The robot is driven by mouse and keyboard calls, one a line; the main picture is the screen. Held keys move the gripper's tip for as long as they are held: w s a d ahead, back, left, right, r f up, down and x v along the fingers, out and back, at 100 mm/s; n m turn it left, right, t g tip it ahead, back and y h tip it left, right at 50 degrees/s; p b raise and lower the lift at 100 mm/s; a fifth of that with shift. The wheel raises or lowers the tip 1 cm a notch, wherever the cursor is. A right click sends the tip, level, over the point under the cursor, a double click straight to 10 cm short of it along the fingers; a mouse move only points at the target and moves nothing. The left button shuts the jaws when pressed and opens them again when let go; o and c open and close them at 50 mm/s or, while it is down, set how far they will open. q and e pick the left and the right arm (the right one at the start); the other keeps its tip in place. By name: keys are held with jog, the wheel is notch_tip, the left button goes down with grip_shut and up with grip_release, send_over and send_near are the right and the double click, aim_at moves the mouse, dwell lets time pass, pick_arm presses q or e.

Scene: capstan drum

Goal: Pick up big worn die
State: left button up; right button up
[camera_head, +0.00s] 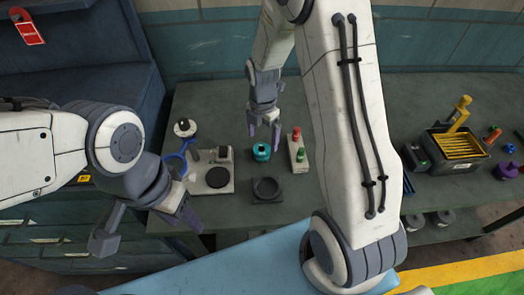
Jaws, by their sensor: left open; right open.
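A short teal cylinder (261,152) with a dark top stands on the grey bench; it looks like the die, but I cannot read its size or wear. My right gripper (264,131) points down just behind and above it, fingers apart, with nothing visible between them. I cannot tell whether a fingertip touches the cylinder. My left gripper (187,215) is low at the left, near the bench's front edge, away from the cylinder. It is open and appears empty.
A dark square block with a round recess (267,190) sits in front of the cylinder. A pale plate with a black disc (214,178) is left; a box with red and green buttons (298,152) is right. A tray with yellow slats (458,145) stands far right.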

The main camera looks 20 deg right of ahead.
aim_at(262, 149)
jog(key=f, duration=0.3)
jog(key=f+p, duration=0.1)
jog(key=f, duration=0.1)
jog(key=shift+s+a+f, duration=0.15)
jog(key=shift+s+a, duration=0.1)
jog(key=shift+s, duration=0.05)
grip_shut()
